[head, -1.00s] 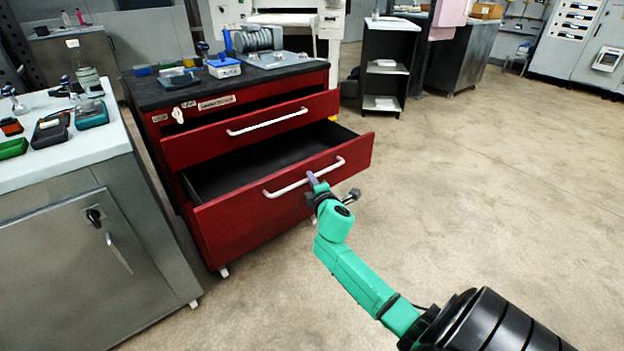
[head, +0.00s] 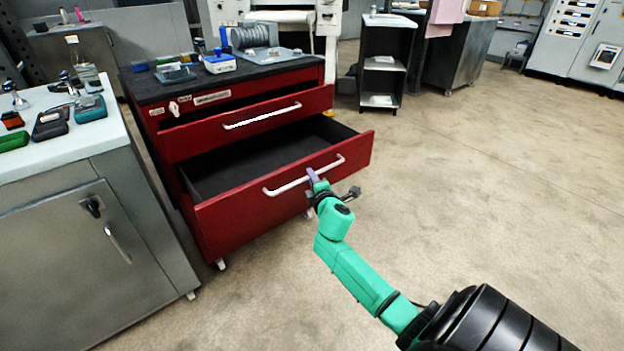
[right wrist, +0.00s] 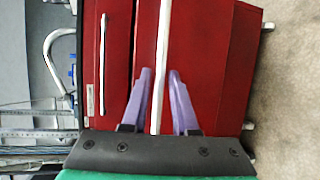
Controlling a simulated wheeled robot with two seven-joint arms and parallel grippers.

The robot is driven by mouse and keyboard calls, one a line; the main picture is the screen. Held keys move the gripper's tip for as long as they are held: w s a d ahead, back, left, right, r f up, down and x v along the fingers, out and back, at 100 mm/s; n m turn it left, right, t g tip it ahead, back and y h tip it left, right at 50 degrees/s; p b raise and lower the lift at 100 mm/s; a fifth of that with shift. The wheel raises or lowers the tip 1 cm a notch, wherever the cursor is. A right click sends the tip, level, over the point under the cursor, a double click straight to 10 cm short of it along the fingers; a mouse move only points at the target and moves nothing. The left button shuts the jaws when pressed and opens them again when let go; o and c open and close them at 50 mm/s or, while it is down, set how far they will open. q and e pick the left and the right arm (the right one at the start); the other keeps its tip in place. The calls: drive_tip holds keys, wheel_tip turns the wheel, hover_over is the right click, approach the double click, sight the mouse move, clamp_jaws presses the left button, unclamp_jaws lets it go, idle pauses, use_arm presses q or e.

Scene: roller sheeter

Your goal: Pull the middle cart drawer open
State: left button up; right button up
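The red cart (head: 170,122) stands at the left centre with a dark top. Its upper drawer (head: 190,140) is part-way out. The drawer below it (head: 240,215) is pulled far out, and its dark inside looks empty; its front hides what lies beneath. My right gripper (head: 313,178) is at the white bar handle (head: 285,187) of this lower open drawer. In the right wrist view the purple fingers (right wrist: 160,85) lie on either side of the handle (right wrist: 164,40), close against it. The upper drawer's handle (right wrist: 102,60) is to the left there. My left gripper is out of view.
A steel cabinet (head: 70,250) with a light top and small tools stands close to the cart's left. A blue-and-white box (head: 222,64) and other items sit on the cart top. A dark shelf unit (head: 385,65) stands behind. The floor to the right is clear.

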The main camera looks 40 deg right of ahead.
drive_tip(key=shift+s, duration=0.1)
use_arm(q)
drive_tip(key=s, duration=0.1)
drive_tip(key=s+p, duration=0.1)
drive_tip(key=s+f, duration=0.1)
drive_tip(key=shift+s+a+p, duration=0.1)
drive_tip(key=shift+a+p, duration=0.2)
use_arm(e)
drive_tip(key=v, duration=1.4)
drive_tip(key=shift+s, duration=0.15)
drive_tip(key=shift+a, duration=0.1)
